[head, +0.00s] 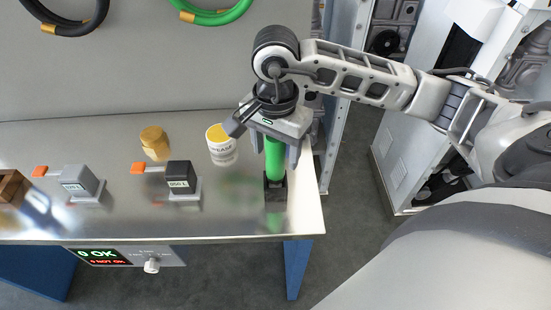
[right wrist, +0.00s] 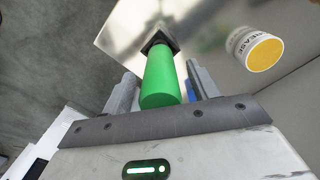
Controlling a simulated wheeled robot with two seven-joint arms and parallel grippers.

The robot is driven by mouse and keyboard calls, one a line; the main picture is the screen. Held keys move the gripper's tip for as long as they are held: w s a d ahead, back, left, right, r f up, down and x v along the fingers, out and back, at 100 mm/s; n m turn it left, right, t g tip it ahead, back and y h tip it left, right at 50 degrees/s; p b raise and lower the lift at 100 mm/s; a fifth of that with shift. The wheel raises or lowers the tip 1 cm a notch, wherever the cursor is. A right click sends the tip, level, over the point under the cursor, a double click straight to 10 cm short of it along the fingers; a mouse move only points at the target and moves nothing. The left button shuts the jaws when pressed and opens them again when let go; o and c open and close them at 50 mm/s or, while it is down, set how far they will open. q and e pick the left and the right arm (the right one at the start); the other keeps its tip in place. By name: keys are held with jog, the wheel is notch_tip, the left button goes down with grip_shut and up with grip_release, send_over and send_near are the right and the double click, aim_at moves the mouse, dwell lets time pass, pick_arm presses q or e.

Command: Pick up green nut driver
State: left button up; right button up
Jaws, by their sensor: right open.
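The green nut driver (head: 275,158) stands upright in a dark holder (head: 275,188) near the right end of the metal bench. My right gripper (head: 274,151) is above it, pointing down, with its fingers on either side of the green handle. In the right wrist view the green handle (right wrist: 161,78) lies between the two open fingers (right wrist: 158,92), and a gap shows beside it. Its lower end meets the dark holder (right wrist: 159,38). The tool's shaft is hidden. My left gripper is not in view.
A white grease tub with a yellow lid (head: 222,145) stands close left of my right gripper. A brass cylinder (head: 154,142), a black dispenser (head: 180,177) and a grey dispenser (head: 80,181) stand further left. The bench's right edge (head: 319,200) is close to the holder.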

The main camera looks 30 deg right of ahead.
jog(key=shift+f, duration=0.2)
jog(key=c, duration=1.2)
jog(key=shift+o, duration=0.2)
jog(key=shift+r, duration=0.15)
